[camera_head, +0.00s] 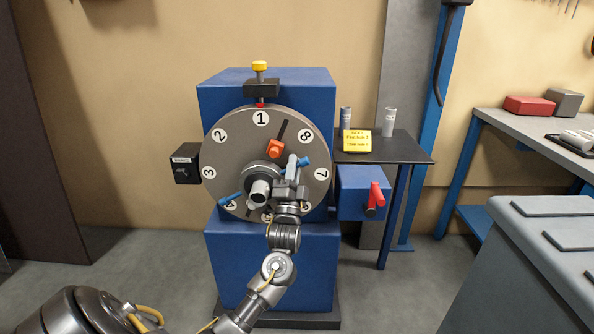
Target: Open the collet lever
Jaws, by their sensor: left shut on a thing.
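A large grey disc (240,135) with numbered white marks faces me on a blue machine. An orange block (275,149) with a dark bar sits on the disc. A grey cylinder (259,191) sticks out near its middle. A blue handle end (305,161) shows at the right of the disc, and another blue handle (230,199) at its lower left. My left gripper (293,168) is in front of the disc, shut at the right blue handle; its fingers partly hide the handle. I cannot tell which part is the collet lever. My right gripper is out of view.
A red lever (376,195) stands on a blue box (352,190) right of the disc. A dark side table (405,149) holds two metal cylinders and a yellow note (357,140). A yellow knob (260,66) tops the machine. A grey cabinet (545,235) stands at right.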

